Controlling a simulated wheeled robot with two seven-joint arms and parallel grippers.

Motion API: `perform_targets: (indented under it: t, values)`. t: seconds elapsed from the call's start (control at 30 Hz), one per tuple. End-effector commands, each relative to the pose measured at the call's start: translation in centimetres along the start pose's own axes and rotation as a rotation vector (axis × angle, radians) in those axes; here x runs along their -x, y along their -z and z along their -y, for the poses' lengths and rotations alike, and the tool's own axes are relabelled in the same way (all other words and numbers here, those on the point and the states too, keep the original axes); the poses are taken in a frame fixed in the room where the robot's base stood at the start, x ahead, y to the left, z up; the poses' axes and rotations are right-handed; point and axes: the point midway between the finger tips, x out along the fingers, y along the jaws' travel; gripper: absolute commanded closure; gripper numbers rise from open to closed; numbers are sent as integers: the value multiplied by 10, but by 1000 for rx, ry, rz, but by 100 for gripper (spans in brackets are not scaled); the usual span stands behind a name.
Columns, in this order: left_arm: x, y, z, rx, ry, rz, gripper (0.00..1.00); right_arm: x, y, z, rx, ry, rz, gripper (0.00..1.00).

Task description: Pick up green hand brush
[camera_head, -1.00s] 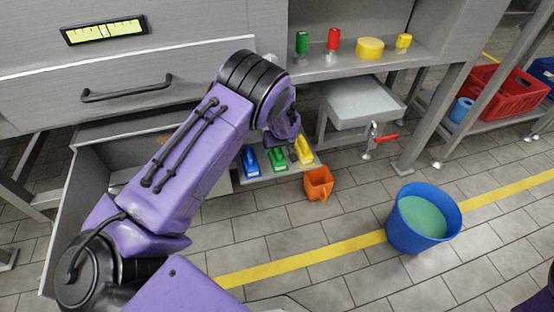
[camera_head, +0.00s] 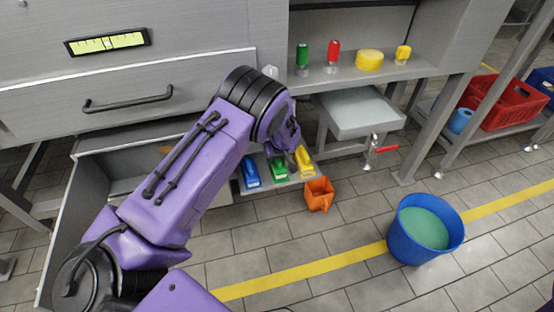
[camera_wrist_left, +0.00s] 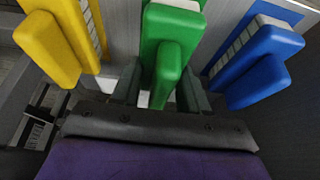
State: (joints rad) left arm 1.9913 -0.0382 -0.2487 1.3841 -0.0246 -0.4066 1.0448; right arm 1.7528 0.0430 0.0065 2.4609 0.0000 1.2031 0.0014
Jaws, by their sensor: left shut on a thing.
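The green hand brush (camera_head: 278,168) lies on a low grey shelf between a blue brush (camera_head: 250,172) and a yellow brush (camera_head: 303,160). My left gripper (camera_head: 290,150) is at the green brush. In the left wrist view the green brush (camera_wrist_left: 168,50) stands in the middle, and my left gripper (camera_wrist_left: 160,95) is shut on its handle, one finger at each side. The yellow brush (camera_wrist_left: 60,40) is at the left there and the blue brush (camera_wrist_left: 255,65) at the right, both apart from the fingers. My right gripper is out of view.
An orange scoop (camera_head: 319,193) is just right of the low shelf (camera_head: 262,184). A blue bucket (camera_head: 425,222) stands on the tiled floor at the right. The front floor is clear.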

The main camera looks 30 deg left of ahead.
Motion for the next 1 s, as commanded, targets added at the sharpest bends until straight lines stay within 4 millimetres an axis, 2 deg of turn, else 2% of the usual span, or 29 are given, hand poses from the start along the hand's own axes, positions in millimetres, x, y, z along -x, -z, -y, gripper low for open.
perform_targets:
  t: [0.03, 0.07, 0.27, 0.33, 0.5, 0.7, 1.0]
  values:
    - [15, 7, -1, 0, -1, -2, 88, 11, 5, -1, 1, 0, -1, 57]
    - [22, 9, -1, 0, -1, -2, 88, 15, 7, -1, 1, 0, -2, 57]
    - [78, 0, 22, 1, 0, -2, 88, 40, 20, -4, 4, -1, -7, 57]
    - [96, -5, 30, 1, 0, -1, 88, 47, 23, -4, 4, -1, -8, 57]
    - [123, -30, 54, -1, 2, 1, 88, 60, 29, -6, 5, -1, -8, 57]
    - [146, -52, 75, 0, 1, 0, 88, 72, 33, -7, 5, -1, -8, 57]
    - [152, -60, 82, 1, -1, -1, 88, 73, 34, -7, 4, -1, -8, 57]
